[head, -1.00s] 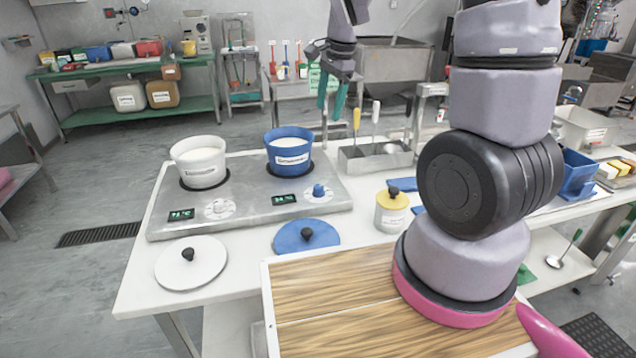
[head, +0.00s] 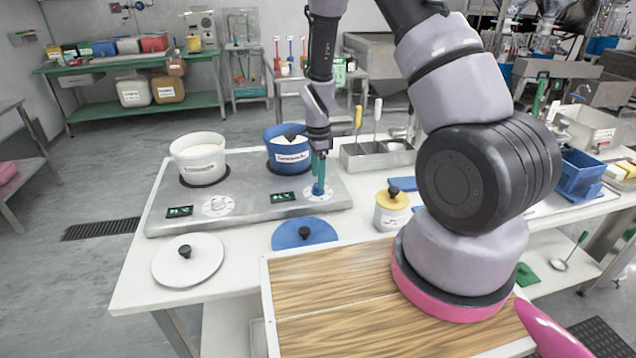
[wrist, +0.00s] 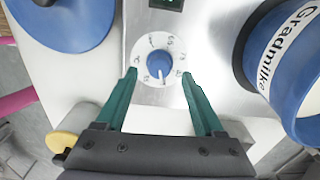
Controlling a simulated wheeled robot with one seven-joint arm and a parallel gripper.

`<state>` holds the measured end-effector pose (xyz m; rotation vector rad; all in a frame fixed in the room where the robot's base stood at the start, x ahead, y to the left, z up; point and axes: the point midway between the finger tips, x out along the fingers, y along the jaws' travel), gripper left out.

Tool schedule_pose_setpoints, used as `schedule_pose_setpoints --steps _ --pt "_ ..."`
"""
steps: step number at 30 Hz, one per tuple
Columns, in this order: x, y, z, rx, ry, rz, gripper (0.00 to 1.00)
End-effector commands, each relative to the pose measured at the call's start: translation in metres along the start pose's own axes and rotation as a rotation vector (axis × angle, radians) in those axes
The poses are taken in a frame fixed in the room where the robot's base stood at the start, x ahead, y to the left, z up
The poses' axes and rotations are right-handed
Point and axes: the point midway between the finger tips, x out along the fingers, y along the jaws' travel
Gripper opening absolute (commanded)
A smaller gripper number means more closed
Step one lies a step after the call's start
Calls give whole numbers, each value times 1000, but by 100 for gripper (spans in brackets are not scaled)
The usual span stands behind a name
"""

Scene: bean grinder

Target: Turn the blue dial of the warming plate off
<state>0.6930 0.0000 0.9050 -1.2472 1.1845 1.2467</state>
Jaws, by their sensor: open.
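The warming plate (head: 240,200) is a flat grey metal unit on the white table, with two dials and two small green displays on its front. The blue dial (wrist: 159,66) sits on a white marked ring at the plate's right front; in the head view my fingers partly hide the dial. My gripper (wrist: 159,78) has green fingers, open and pointing down, one on each side of the blue dial with gaps between. In the head view my gripper (head: 318,178) is right over the dial. Whether the fingertips reach dial height is unclear. The white dial (head: 218,205) is to the left.
A blue pot (head: 290,157) and a white pot (head: 198,160) stand on the plate. A blue lid (head: 290,236) and a white lid (head: 200,262) lie in front. A yellow-topped jar (head: 391,212) and a utensil holder (head: 365,160) stand to the right.

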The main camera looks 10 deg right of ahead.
Motion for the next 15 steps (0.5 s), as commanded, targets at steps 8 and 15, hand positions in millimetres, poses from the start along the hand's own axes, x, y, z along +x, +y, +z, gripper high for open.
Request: schedule_pose_setpoints --steps 8,15 --pt "29 0 0 0 0 0 70" --pt "32 0 0 -1 0 -1 70"
